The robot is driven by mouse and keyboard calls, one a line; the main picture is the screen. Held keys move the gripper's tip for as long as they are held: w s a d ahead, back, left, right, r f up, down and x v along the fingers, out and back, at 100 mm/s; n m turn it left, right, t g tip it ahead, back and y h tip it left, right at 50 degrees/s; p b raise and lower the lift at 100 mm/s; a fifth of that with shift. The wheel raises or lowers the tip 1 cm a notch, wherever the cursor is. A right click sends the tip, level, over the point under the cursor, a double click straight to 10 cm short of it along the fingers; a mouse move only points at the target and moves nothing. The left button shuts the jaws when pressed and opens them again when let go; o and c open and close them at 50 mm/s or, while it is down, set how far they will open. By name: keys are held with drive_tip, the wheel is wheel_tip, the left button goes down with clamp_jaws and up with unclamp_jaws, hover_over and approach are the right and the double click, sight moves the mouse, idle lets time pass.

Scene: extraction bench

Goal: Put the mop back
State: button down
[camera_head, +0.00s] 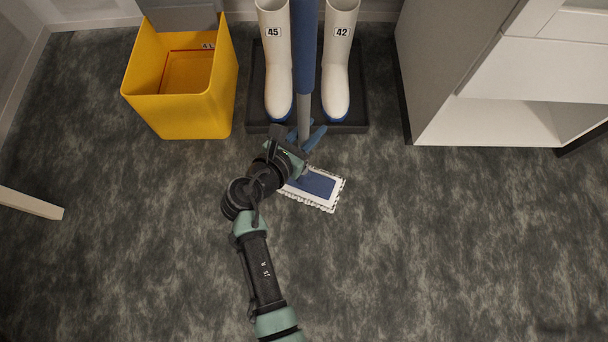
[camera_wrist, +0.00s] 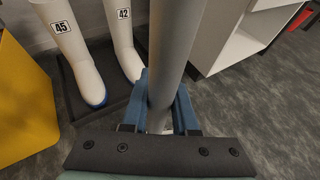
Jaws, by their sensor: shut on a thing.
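The mop has a blue and grey pole (camera_head: 305,60) and a flat head (camera_head: 318,186) with a blue plate and white fringe. The pole stands roughly upright in front of the boots, and the head is at floor level; whether it touches the floor I cannot tell. My gripper (camera_head: 304,139) is shut on the lower grey part of the pole, with blue fingers on both sides. In the wrist view the pole (camera_wrist: 178,50) runs between the fingers of my gripper (camera_wrist: 160,112). My wrist hides part of the mop head.
White boots marked 45 (camera_head: 277,60) and 42 (camera_head: 338,65) stand on a dark tray (camera_head: 258,115) behind the pole. A yellow bin (camera_head: 190,115) stands left of them. A white cabinet (camera_head: 480,125) stands at right. A pale bar (camera_head: 30,203) lies at far left. The front floor is clear.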

wheel_tip(320, 180, down, 10)
drive_tip(key=b, duration=0.8)
drive_tip(key=shift+w+f, duration=0.15)
drive_tip(key=shift+f, duration=0.1)
drive_tip(key=c, duration=0.7)
unclamp_jaws()
drive_tip(key=shift+f, duration=0.15)
drive_tip(key=shift+p+v, duration=3.35)
drive_tip(key=shift+v, duration=2.85)
